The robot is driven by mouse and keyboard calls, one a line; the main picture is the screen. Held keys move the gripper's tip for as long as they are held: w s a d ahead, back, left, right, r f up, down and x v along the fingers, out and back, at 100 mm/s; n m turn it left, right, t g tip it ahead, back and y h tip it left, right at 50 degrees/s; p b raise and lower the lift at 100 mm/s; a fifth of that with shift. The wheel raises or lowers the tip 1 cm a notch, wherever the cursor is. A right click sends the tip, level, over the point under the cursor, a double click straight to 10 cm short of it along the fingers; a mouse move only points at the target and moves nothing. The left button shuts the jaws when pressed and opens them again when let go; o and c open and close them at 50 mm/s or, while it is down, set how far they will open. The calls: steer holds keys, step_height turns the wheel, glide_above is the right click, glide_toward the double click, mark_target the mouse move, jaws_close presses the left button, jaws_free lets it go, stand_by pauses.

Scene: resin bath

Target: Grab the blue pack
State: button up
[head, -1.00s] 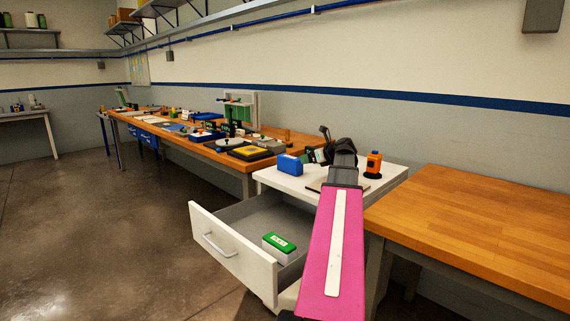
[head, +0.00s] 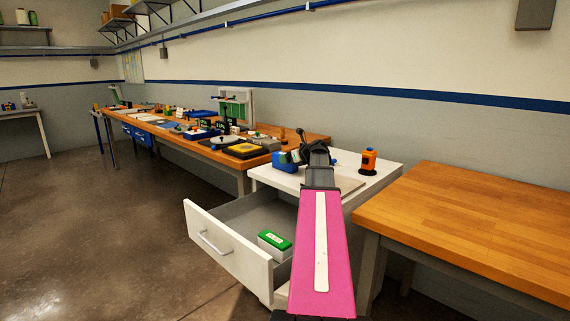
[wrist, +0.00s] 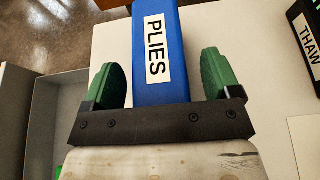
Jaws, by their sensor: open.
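The blue pack (head: 284,162) stands on the white cabinet top, partly hidden behind my gripper in the head view. In the wrist view the blue pack (wrist: 160,75) carries a white label reading "PLIES". My gripper (wrist: 160,80) is open, with one green fingertip on each side of the pack. I cannot tell how deep the fingers reach. In the head view my gripper (head: 292,158) is small and dark at the end of my arm.
A drawer (head: 228,248) is pulled open below the top, holding a green and white box (head: 275,243). An orange and black object (head: 368,161) stands at the top's right. A wooden bench (head: 480,225) stands at right.

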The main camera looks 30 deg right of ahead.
steer(key=c, duration=1.1)
steer(key=shift+c, duration=0.2)
